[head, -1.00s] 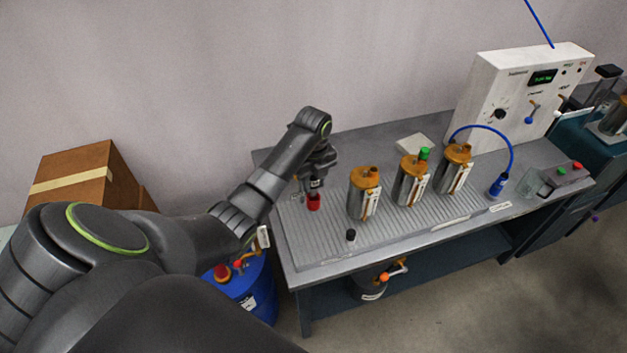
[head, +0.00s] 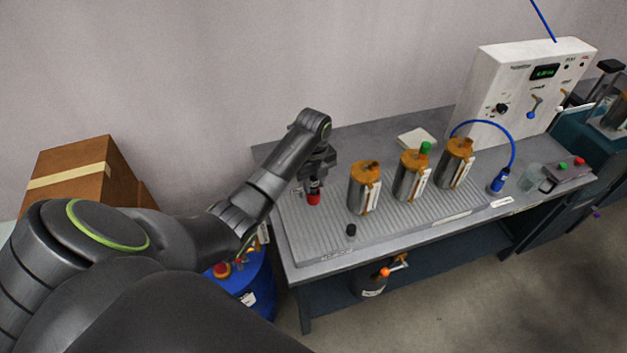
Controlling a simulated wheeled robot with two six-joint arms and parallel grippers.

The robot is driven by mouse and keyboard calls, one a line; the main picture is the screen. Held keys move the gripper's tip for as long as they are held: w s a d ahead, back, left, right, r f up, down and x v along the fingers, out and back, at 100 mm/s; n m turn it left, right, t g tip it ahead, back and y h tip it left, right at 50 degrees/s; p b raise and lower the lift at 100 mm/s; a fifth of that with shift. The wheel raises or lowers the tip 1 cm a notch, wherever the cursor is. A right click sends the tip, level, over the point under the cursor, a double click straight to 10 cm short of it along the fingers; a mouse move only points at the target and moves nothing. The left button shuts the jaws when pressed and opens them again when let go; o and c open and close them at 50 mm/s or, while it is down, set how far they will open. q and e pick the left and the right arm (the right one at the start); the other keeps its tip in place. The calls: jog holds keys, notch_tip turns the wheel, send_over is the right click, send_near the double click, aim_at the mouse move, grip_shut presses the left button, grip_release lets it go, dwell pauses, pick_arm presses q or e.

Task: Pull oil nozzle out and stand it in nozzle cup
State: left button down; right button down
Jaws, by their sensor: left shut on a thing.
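My left gripper (head: 314,184) points down over the left end of the grooved tray on the bench. It is shut on a small red piece (head: 313,198); the fingers hide its upper part, and I cannot tell whether it touches the tray. A blue nozzle piece (head: 498,182) stands upright near the bench's right end, with a blue hose (head: 512,147) arching from it toward the white control box. Its lower part looks like a cup, but nozzle and cup are too small to separate. My right gripper is not in view.
Three metal canisters with orange tops, the left (head: 364,188), middle (head: 410,180) and right (head: 454,166), stand on the grooved tray (head: 400,218). A small black cap (head: 351,230) sits at its front. The white control box (head: 524,85) and a clear beaker (head: 534,178) are at right.

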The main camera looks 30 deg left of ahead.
pick_arm(q)
jog(key=shift+f, duration=0.45)
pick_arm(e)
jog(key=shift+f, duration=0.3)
pick_arm(q)
jog(key=c, duration=1)
grip_release()
jog(key=shift+c, duration=0.2)
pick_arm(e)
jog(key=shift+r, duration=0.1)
